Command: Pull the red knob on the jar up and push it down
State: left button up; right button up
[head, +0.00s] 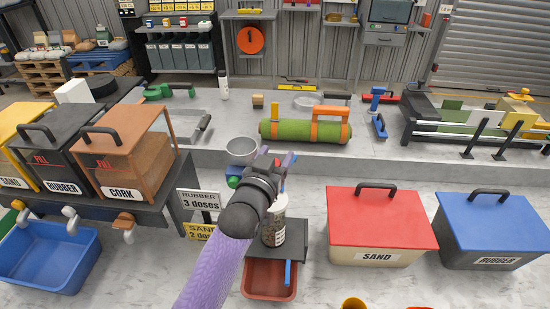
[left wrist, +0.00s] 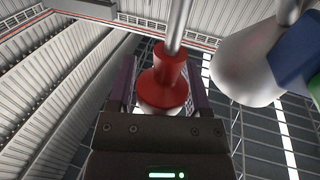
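The jar (head: 273,232) is clear with dark and pale grains inside and stands upright on a small dark stand, its top hidden behind my left gripper. My left gripper (head: 278,172) is over the jar in the head view, with only bits of its purple fingers showing. In the left wrist view the red knob (left wrist: 164,82), on a metal rod, is between the two purple fingers of my left gripper (left wrist: 163,88). The fingers are close to its sides; I cannot tell whether they touch it. My right gripper is not in view.
A metal cup (head: 241,150) is just left of my gripper. A red tray (head: 268,284) is under the stand. A red-lidded sand box (head: 382,225) and a blue-lidded rubber box (head: 492,228) stand to the right. A green turf roll (head: 290,131) lies behind.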

pick_arm(q)
jog(key=shift+o, duration=1)
jog(key=shift+f, duration=0.15)
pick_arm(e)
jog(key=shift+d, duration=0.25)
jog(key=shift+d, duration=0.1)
